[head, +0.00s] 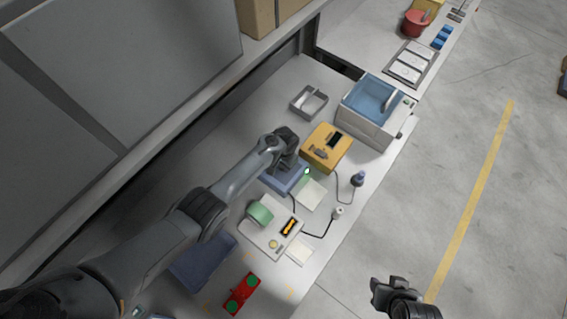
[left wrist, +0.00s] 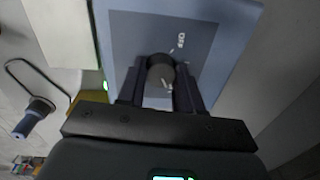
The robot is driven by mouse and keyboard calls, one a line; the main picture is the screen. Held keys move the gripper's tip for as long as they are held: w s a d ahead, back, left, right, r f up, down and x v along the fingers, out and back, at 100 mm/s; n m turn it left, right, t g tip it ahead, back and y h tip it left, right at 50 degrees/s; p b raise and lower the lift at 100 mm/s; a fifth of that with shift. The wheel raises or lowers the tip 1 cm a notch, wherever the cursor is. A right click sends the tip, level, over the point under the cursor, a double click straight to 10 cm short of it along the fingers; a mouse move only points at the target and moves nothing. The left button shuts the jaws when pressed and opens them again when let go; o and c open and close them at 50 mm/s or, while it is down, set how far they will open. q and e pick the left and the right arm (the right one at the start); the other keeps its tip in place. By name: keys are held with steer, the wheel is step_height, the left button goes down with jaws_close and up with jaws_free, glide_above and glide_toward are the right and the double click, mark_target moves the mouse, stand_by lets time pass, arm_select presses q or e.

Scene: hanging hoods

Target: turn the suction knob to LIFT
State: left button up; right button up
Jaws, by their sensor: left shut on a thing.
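The suction knob (left wrist: 160,70) is a dark round knob on a blue-grey panel (left wrist: 205,40) in the left wrist view. In the head view my left gripper (head: 291,160) is over the blue unit (head: 280,180) and hides the knob. My right gripper (head: 390,291) is away from the bench over the floor at lower right; its jaw opening is unclear.
A yellow box (head: 326,147) stands close beside the blue unit. A pale device with a green roll (head: 260,213) is in front of it. A blue-topped bin (head: 372,100) and an open grey tray (head: 308,102) stand farther back. Cables cross the bench's right side.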

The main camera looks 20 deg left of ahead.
stand_by(0.4)
arm_select(q)
steer(key=o, duration=1)
steer(key=shift+o, duration=0.2)
steer(key=shift+r, duration=0.1)
steer(key=shift+r, duration=0.25)
step_height(320, 180, up, 10)
steer(key=p, duration=0.2)
steer(key=shift+d, duration=0.25)
steer(key=shift+s, duration=0.1)
